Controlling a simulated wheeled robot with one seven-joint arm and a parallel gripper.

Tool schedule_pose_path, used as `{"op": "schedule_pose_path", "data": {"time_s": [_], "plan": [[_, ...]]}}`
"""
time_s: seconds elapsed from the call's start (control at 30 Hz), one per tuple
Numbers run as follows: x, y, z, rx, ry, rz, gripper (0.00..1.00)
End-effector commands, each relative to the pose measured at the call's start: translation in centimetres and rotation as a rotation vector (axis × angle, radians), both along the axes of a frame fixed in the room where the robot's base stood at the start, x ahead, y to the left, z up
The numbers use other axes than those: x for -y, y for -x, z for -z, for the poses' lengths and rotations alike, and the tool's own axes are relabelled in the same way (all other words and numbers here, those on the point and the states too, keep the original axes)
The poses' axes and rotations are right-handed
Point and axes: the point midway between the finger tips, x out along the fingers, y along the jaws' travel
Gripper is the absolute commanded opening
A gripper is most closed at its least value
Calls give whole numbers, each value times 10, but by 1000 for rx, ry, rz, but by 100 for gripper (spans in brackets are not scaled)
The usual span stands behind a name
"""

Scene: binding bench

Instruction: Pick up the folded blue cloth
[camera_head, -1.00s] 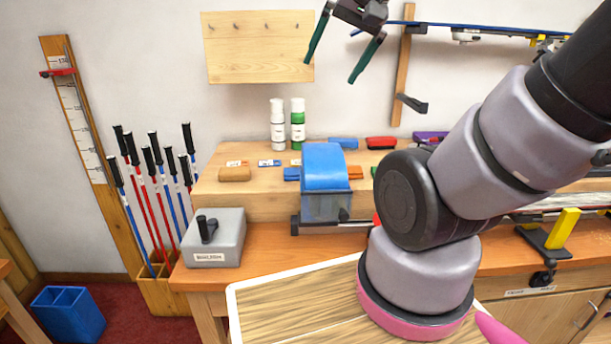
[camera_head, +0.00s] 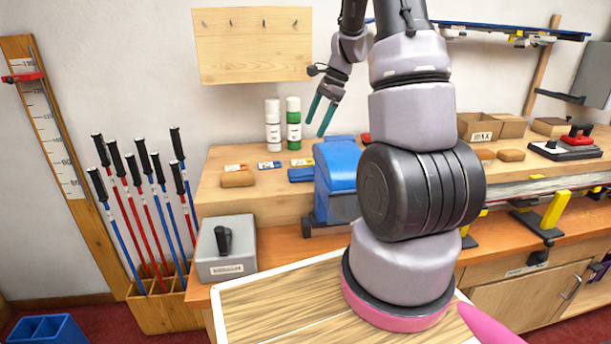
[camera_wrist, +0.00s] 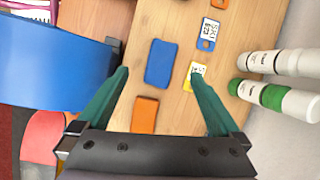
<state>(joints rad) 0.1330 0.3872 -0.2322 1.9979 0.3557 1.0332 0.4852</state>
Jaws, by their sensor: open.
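My gripper (camera_head: 316,128) is open and empty, above the shelf, just left of that strip and right of the bottles. In the wrist view my gripper (camera_wrist: 159,73) has its teal fingers wide apart. A flat blue block (camera_wrist: 161,63) shows between and beyond them; it also lies on the shelf in the head view (camera_head: 301,174).
White-and-green bottles (camera_head: 293,124) stand close left of my gripper. The blue-topped device (camera_head: 338,165) stands in front. An orange block (camera_wrist: 145,114) and a yellow tag (camera_wrist: 197,75) lie near the blue block. A grey box (camera_head: 226,248) sits front left.

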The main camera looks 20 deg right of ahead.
Motion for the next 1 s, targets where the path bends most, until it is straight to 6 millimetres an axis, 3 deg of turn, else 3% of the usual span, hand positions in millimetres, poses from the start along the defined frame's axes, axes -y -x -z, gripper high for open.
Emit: {"op": "schedule_pose_path", "data": {"time_s": [0.1,0.33,0.6,0.87,1.0], "plan": [[14,-10,35,-68,-20,81,100],[26,-17,67,-125,-35,157,100],[11,-19,106,-130,-37,161,100],[1,-22,125,-128,-37,160,100],[-9,-26,144,-129,-37,160,100]]}}
